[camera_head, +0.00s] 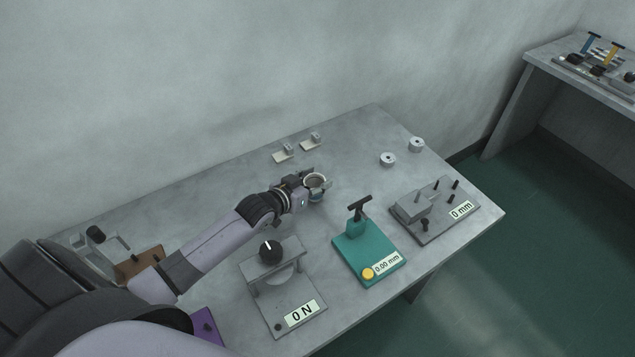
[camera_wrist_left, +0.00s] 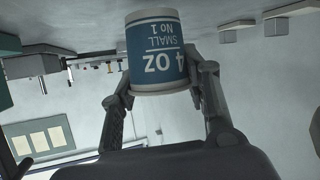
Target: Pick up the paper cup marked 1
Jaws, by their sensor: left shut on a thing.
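The paper cup (camera_head: 316,183) is in the middle of the table in the head view. In the left wrist view the cup (camera_wrist_left: 156,50) is white with a blue band that reads "4 OZ SMALL No 1", and it appears upside down in that picture. My left gripper (camera_head: 313,187) is shut on the cup, with one finger on each side of it; the fingers also show in the left wrist view (camera_wrist_left: 160,88). I cannot tell for sure whether the cup's base touches the table. My right gripper is not in view.
Around the cup stand a grey press marked 0 N (camera_head: 290,300), a teal gauge marked 0.00 mm (camera_head: 355,255), and a grey fixture marked 0 mm (camera_head: 440,222). A second table (camera_head: 560,60) stands right.

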